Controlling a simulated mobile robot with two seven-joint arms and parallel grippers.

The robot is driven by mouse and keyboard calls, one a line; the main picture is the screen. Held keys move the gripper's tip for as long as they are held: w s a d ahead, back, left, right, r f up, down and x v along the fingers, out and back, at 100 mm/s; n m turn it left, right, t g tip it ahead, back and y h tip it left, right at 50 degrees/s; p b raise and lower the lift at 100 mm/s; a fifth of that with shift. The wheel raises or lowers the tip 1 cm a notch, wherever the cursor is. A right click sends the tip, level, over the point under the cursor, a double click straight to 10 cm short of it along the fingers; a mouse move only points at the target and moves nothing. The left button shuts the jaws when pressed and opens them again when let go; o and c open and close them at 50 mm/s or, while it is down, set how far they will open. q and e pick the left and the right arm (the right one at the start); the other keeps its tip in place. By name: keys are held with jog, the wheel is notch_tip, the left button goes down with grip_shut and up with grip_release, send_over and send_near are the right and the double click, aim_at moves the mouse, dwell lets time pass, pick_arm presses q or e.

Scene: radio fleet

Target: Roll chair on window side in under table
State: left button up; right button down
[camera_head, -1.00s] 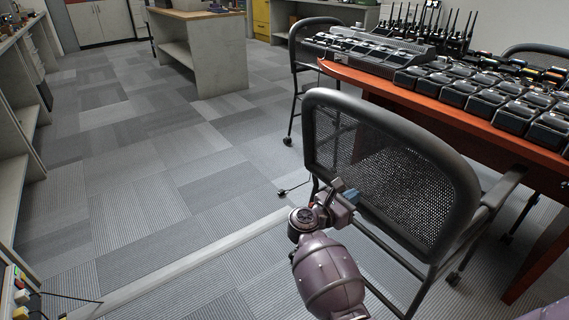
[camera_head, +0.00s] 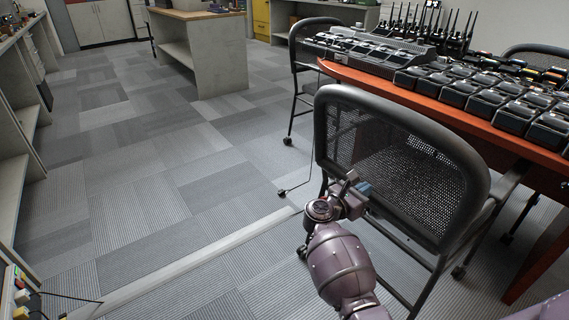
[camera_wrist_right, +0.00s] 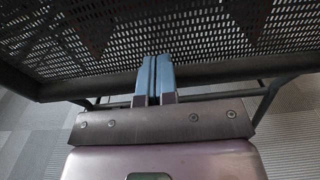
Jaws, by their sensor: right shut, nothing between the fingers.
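A black rolling chair with a mesh back (camera_head: 400,165) stands at the near edge of the red-brown table (camera_head: 450,118), its back towards me. My right gripper (camera_head: 360,188) is shut and empty at the lower left part of the chair's back. In the right wrist view the blue fingertips (camera_wrist_right: 153,75) are together against or just in front of the lower frame bar of the chair back (camera_wrist_right: 215,73); I cannot tell if they touch. The mesh (camera_wrist_right: 150,30) fills the top of that view. The chair's seat is mostly hidden behind its back. My left gripper is not in view.
Several black radios in chargers (camera_head: 500,95) cover the table. Another black chair (camera_head: 306,75) stands at the table's far left end. A grey cabinet (camera_head: 203,55) stands behind. Open carpet (camera_head: 150,150) lies to the left.

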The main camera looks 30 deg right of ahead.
jog(key=shift+d, duration=1.35)
jog(key=d, duration=0.7)
jog(key=shift+w, duration=0.15)
jog(key=shift+d, duration=0.1)
jog(key=d, duration=0.6)
jog(key=shift+d, duration=0.4)
jog(key=shift+w, duration=0.1)
jog(key=shift+d, duration=0.1)
